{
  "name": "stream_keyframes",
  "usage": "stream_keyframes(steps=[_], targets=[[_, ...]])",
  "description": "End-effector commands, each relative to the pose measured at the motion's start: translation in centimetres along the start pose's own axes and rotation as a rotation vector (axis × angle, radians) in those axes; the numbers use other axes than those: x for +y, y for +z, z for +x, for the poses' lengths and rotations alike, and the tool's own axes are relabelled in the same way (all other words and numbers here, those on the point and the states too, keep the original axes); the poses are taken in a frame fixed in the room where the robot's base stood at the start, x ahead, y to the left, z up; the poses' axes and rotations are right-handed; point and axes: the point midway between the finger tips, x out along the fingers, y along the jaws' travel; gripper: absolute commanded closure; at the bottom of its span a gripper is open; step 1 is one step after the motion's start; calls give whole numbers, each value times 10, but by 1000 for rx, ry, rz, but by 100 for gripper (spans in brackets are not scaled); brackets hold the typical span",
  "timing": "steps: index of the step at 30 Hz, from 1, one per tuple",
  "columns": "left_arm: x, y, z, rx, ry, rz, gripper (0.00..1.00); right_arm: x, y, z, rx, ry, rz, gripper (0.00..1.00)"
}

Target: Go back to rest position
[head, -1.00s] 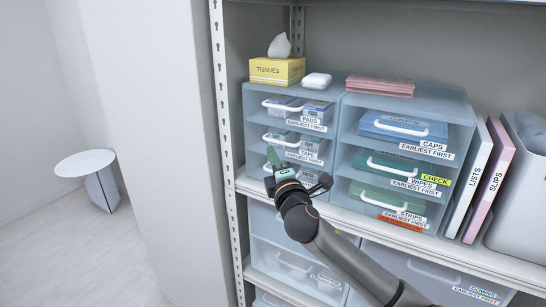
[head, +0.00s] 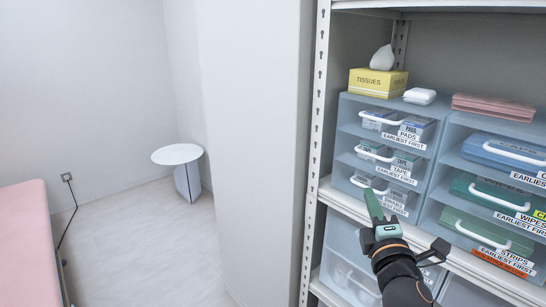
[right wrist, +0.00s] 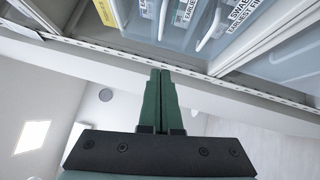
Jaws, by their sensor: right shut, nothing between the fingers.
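My right gripper (head: 374,207) is in front of the shelf unit, before the lower left drawers, with its green fingers pointing up and to the left. In the right wrist view its two green fingers (right wrist: 159,85) lie together with nothing between them. The drawer unit (head: 345,135) beyond the fingertips has labelled drawers with white handles, and they look closed. I cannot tell in the head view how close the fingertips are to the drawers. My left gripper is not in view.
The metal shelf upright (head: 318,140) and a pale wall (head: 255,150) stand left of my right arm. A small round white table (head: 177,154) stands further left, and a pink couch (head: 25,245) is at the left edge. The floor between (head: 140,240) is clear.

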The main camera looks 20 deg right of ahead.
Motion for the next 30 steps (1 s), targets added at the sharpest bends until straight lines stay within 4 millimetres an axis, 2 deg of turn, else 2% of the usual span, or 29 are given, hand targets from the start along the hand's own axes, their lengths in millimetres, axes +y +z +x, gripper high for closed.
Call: stream_keyframes(steps=[2, 5, 8, 11, 12, 14, 15, 17, 18, 21, 24, 27, 30], targets=[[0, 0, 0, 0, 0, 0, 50, -1, 0, 0, 1, -3, 2, 100], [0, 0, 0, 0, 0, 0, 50, -18, -7, -2, 22, -41, 32, 100], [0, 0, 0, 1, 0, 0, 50, -60, -23, -10, 70, -140, 123, 100], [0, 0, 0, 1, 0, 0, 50, -121, -49, -32, 127, -295, 278, 100], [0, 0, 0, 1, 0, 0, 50, -148, -59, -45, 145, -366, 354, 100], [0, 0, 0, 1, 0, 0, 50, -186, -75, -68, 161, -472, 471, 100], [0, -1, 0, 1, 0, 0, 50, -209, -86, -86, 165, -544, 553, 100], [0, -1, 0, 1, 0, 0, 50, -243, -100, -115, 158, -650, 679, 100], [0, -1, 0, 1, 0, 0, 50, -263, -109, -136, 145, -721, 765, 100], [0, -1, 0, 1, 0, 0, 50, -306, -129, -192, 88, -883, 979, 100], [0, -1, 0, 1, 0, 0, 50, -334, -144, -241, 7, -1007, 1167, 100], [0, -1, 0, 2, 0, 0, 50, -351, -153, -279, -71, -1090, 1305, 100], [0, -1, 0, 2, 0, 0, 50, -359, -158, -300, -123, -1133, 1387, 100]])
